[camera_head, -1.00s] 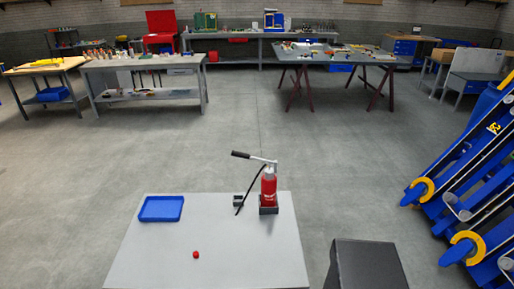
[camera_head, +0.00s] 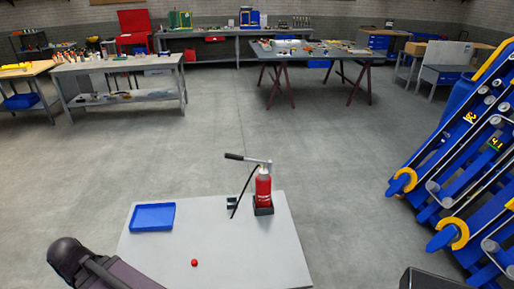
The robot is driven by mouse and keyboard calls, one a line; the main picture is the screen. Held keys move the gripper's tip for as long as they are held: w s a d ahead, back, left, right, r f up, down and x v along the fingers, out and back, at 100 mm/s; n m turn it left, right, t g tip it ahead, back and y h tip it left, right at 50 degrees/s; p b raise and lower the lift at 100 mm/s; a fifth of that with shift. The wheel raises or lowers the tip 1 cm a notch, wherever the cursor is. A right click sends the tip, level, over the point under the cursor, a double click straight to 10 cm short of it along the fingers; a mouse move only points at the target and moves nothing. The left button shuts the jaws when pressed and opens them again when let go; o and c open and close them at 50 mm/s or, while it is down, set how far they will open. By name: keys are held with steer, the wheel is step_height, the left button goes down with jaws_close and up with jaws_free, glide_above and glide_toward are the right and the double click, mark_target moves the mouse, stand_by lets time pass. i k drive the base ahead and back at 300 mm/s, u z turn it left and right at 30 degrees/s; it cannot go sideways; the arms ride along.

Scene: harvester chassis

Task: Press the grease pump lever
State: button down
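The red grease pump (camera_head: 263,186) stands upright in a dark holder on the far right part of a light grey table. Its lever (camera_head: 247,159) runs from the pump's top out to the left, roughly level, and ends in a black grip. A black hose (camera_head: 244,190) curves down from the pump head towards a small dark block (camera_head: 232,203) beside the holder. Part of my arm shows at the lower left, well apart from the pump. My gripper is not in view.
On the grey table (camera_head: 215,265) are a blue tray (camera_head: 153,217) at the left and a small red ball-like object (camera_head: 194,263) near the front. Blue harvester machinery (camera_head: 455,165) stands at the right. Workbenches (camera_head: 125,82) line the back. The floor between is clear.

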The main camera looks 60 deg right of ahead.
mark_target(238, 157)
steer(key=z, duration=0.85)
steer(key=k, duration=0.55)
steer(key=u, duration=0.1)
steer(key=i, duration=0.5)
steer(key=z, duration=0.05)
